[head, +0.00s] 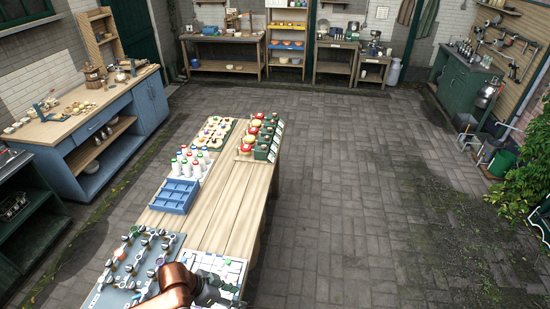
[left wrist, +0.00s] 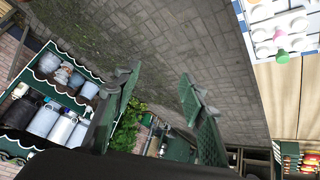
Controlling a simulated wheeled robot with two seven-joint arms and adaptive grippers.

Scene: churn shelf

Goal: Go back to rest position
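My left arm's copper-coloured link comes in at the bottom of the head view. My left gripper (head: 208,291) is a dark shape there, over the near end of the long wooden table (head: 232,205). In the left wrist view, the two green fingers of the left gripper (left wrist: 158,86) stand apart with nothing between them; paving shows behind. A dark green shelf (left wrist: 72,84) with several metal churns (left wrist: 58,128) shows on the left of the left wrist view, beyond the fingers. My right gripper is in neither view.
On the table are a grey board of metal parts (head: 125,262), a white tray (head: 228,268), a blue crate (head: 175,195), several bottles (head: 190,163) and green boxes (head: 265,140). A blue workbench (head: 110,140) stands left. Paving right of the table is clear.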

